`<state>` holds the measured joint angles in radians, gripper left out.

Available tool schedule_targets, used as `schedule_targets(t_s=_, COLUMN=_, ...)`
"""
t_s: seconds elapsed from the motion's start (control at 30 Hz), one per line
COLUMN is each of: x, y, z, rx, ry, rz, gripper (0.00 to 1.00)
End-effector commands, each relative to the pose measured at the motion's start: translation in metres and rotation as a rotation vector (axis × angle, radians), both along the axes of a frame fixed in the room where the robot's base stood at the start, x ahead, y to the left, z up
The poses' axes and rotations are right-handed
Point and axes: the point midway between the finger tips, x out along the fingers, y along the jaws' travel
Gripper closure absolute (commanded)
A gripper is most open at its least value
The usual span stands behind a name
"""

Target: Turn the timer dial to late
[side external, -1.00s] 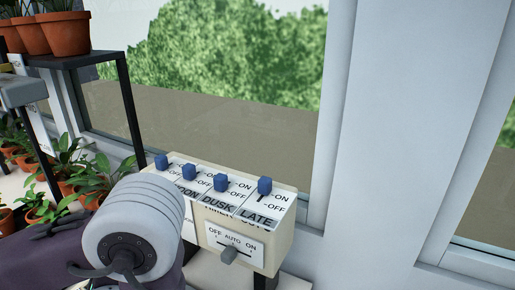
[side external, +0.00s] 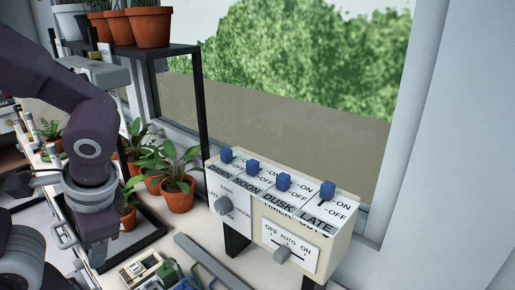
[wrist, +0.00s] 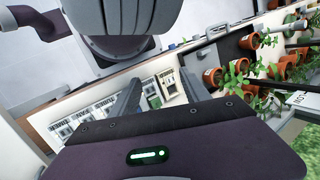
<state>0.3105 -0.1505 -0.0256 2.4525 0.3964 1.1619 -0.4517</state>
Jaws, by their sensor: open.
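The timer dial (side external: 223,205) is a round grey knob on the left front face of a cream control box (side external: 342,250) in the side external view. Around it I read DAWN above, NOON at the right and LATE at the left. I cannot tell exactly where the knob points. My gripper (wrist: 158,82) is open in the wrist view, with two grey fingers apart and nothing held between them. It is away from the dial, and the dial is not recognisable in the wrist view. In the side external view my arm is at the left, clear of the box.
Blue-capped switches, one being the LATE switch (side external: 327,191), line the box top. An OFF-AUTO-ON lever (side external: 282,254) is on its right front. A potted plant (side external: 178,186) and black shelf frame (side external: 197,110) stand left of the box. Small items (side external: 150,270) lie on the bench.

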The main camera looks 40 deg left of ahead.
Motion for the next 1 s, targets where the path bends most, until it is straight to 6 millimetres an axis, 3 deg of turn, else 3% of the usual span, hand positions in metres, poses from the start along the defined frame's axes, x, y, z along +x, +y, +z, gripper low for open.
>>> schedule_targets(t_s=0.2, x=0.013, y=-0.029, z=0.02, rx=-0.26, ry=-0.253, rz=0.033, gripper=0.46)
schedule_targets(t_s=0.5, x=0.038, y=-0.051, z=0.068, rx=-0.447, ry=-0.633, rz=-0.001, gripper=0.46)
schedule_targets(t_s=0.83, x=0.087, y=-0.065, z=0.11, rx=-0.471, ry=-0.619, rz=-0.011, gripper=0.46)
schedule_targets(t_s=1.0, x=0.123, y=-0.079, z=0.131, rx=-0.477, ry=-0.601, rz=-0.01, gripper=0.46)
